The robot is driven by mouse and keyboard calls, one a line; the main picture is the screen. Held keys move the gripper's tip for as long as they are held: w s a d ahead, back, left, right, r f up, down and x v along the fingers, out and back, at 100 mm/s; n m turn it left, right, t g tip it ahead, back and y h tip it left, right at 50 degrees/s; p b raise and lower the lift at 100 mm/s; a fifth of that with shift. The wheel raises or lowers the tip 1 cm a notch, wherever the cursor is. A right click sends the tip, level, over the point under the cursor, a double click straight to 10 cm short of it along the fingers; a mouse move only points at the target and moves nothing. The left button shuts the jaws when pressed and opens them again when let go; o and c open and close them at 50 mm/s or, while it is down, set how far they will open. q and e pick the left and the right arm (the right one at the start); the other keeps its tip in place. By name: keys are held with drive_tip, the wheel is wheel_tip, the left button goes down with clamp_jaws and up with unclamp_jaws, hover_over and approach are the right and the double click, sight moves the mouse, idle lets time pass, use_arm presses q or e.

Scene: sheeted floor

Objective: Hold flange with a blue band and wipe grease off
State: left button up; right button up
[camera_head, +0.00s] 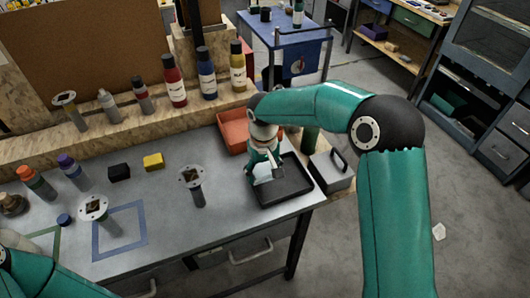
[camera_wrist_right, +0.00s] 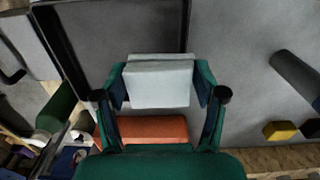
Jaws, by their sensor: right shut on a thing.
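My right gripper (camera_head: 266,176) is shut on a pale grey-white block (camera_wrist_right: 158,84), perhaps a folded cloth or pad. It holds the block over the black tray (camera_head: 293,191) at the table's right end; I cannot tell whether it touches the tray. One flange (camera_head: 191,176) with a dark stem stands mid-table, left of the gripper. A second flange (camera_head: 93,207) stands at the left edge of the blue square outline. A third flange (camera_head: 66,99) stands on the wooden ledge. I cannot make out a blue band or grease on any. My left arm enters bottom left; its gripper is out of frame.
A red-orange bin (camera_head: 232,132) stands behind the tray, and a grey metal box (camera_head: 331,171) is right of it. Black (camera_head: 119,172) and yellow (camera_head: 153,161) blocks lie mid-table. Several bottles line the ledge. Capped bottles stand at far left. The blue square outline (camera_head: 146,231) is mostly clear.

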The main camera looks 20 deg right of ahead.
sight(268, 172)
use_arm(q)
drive_tip(key=shift+o, duration=0.5)
drive_tip(key=shift+s+a, duration=0.1)
use_arm(e)
drive_tip(key=shift+s+d, duration=0.2)
drive_tip(key=shift+d, duration=0.2)
use_arm(q)
drive_tip(key=o, duration=0.3)
drive_tip(key=shift+r, duration=0.2)
use_arm(e)
drive_tip(key=shift+d+r, duration=0.1)
drive_tip(key=shift+r, duration=0.15)
use_arm(q)
drive_tip(key=shift+o, duration=1.3)
wheel_tip(268, 172, up, 7)
drive_tip(key=p, duration=0.7)
drive_tip(key=shift+f, duration=0.2)
use_arm(e)
wheel_tip(268, 172, up, 6)
drive_tip(key=shift+s+r, duration=0.1)
drive_tip(key=shift+r, duration=0.45)
